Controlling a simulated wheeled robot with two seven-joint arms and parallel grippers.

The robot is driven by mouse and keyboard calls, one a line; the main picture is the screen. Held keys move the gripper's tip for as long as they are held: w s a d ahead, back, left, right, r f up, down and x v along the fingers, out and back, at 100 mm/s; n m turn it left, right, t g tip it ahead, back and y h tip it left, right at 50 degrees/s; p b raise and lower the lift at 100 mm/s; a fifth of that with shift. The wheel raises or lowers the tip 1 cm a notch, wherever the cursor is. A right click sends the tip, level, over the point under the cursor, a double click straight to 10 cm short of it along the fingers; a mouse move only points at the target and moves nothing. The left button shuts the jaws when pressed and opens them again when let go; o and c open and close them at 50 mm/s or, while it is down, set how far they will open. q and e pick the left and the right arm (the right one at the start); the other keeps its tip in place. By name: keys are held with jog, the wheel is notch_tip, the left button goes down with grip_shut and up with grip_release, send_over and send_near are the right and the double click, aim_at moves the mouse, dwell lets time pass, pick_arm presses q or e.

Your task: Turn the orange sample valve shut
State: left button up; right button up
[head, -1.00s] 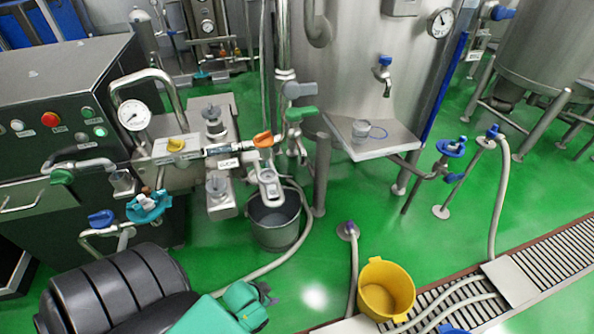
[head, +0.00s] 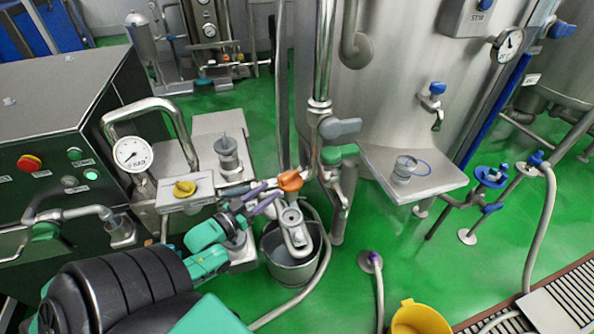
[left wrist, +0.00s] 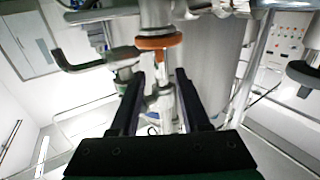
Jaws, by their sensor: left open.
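The orange sample valve handle (head: 290,180) sits on the pipework beside the big steel tank, above a grey bucket. In the left wrist view the orange handle (left wrist: 158,42) is a flat rounded piece, just beyond the fingertips and above the gap between them. My left gripper (head: 259,196) is open, with its fingers reaching toward the handle from the lower left. In the left wrist view the open fingers (left wrist: 158,78) have nothing between them. I cannot tell whether a finger touches the handle. My right gripper does not show.
A grey bucket (head: 283,274) stands under the valve outlet. A green handle (head: 338,155) and a grey handle (head: 340,128) are close on the right. A yellow knob (head: 184,189) and a gauge (head: 132,154) are left. A small beaker (head: 404,168) stands on the tank shelf.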

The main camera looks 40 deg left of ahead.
aim_at(297, 170)
pick_arm(q)
jog(key=w, duration=0.8)
jog(key=w+d, duration=0.1)
jog(key=w, duration=0.4)
jog(key=shift+f+b, duration=0.1)
jog(key=shift+b, duration=0.3)
grip_shut()
